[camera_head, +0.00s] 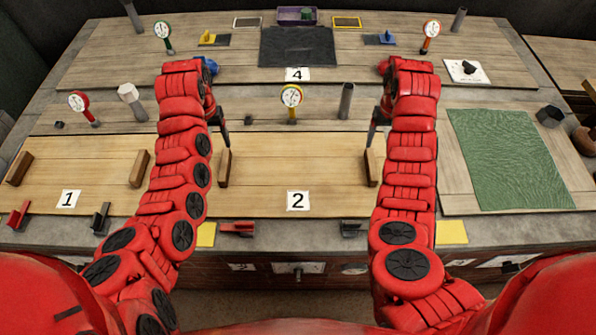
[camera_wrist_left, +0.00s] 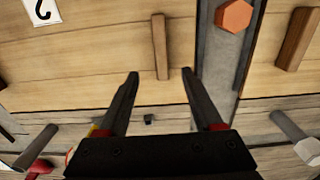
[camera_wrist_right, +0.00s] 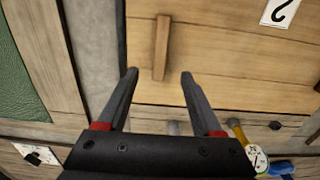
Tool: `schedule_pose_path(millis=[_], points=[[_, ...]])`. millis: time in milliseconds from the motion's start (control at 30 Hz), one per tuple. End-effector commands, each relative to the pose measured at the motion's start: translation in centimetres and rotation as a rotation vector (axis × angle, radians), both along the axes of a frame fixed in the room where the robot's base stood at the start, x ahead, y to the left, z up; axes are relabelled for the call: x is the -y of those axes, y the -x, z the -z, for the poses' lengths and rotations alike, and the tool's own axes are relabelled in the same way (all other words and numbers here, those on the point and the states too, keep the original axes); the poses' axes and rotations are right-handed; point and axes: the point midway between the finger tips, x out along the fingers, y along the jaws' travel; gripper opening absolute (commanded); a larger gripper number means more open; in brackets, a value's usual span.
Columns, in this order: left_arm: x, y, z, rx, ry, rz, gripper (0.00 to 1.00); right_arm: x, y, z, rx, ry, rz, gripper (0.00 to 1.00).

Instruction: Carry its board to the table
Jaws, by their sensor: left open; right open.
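A wooden board (camera_head: 262,190) marked 2 lies flat in the middle, with one upright wooden handle (camera_head: 224,168) on its left and another (camera_head: 371,168) on its right. A similar board (camera_head: 40,170) marked 1 lies to the left. My left gripper (camera_head: 222,132) is open and empty by the left handle, which shows beyond the fingertips in the left wrist view (camera_wrist_left: 160,47). My right gripper (camera_head: 373,134) is open and empty by the right handle, which shows beyond the fingertips in the right wrist view (camera_wrist_right: 161,48). Neither gripper touches a handle. My arms hide parts around the boards.
A green mat (camera_head: 510,160) lies at the right. A yellow gauge (camera_head: 291,97) and a dark post (camera_head: 346,101) stand behind board 2. An orange hexagonal piece (camera_wrist_left: 234,15) sits between boards 1 and 2. A dark mat (camera_head: 298,47) lies at the back by a label 4.

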Motion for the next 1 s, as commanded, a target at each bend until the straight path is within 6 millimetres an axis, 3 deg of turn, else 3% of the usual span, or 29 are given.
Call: schedule_pose_path(millis=[167,600,800,1000], points=[[0.0,0.1,1.8,-0.001,-0.009,0.006,0.68,0.1,0.2,2.0,-0.001,-0.007,0.006,0.68],[-0.1,0.2,10.2,-0.002,-0.007,0.004,0.68,-0.1,0.2,10.3,-0.003,-0.007,0.003,0.68],[0.0,0.1,12.1,-0.002,-0.008,0.007,0.68,-0.1,0.1,12.1,-0.001,-0.006,0.004,0.68],[-0.1,0.0,12.8,0.004,-0.007,0.004,0.68,-0.1,0.1,12.9,0.002,-0.006,0.003,0.68]])
